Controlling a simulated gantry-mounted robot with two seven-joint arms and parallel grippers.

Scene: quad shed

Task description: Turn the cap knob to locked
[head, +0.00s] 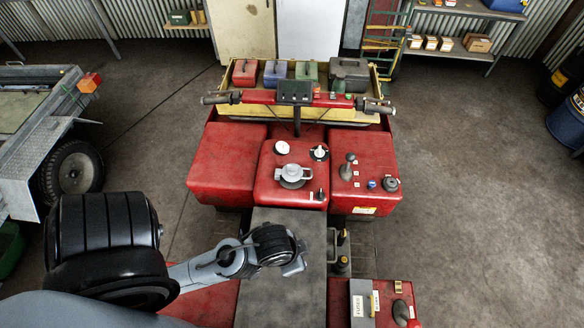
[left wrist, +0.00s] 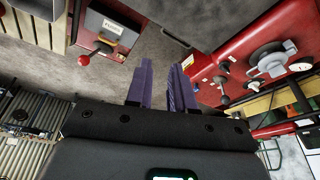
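A grey cap with a raised knob (head: 292,174) sits on a dark round base on the red middle tank (head: 263,192). It also shows in the left wrist view (left wrist: 271,61), at the right. I cannot read its lock marking. My left gripper (head: 296,266) is above the dark seat, in front of the tank and apart from the cap. Its two dark fingers (left wrist: 163,72) stand apart in the left wrist view, with nothing between them. My right gripper does not show.
A white round gauge (head: 282,147) and a black-and-white knob (head: 319,153) sit behind the cap. A dark lever (head: 348,167) stands to the right. Handlebars with a display (head: 295,91) cross behind.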

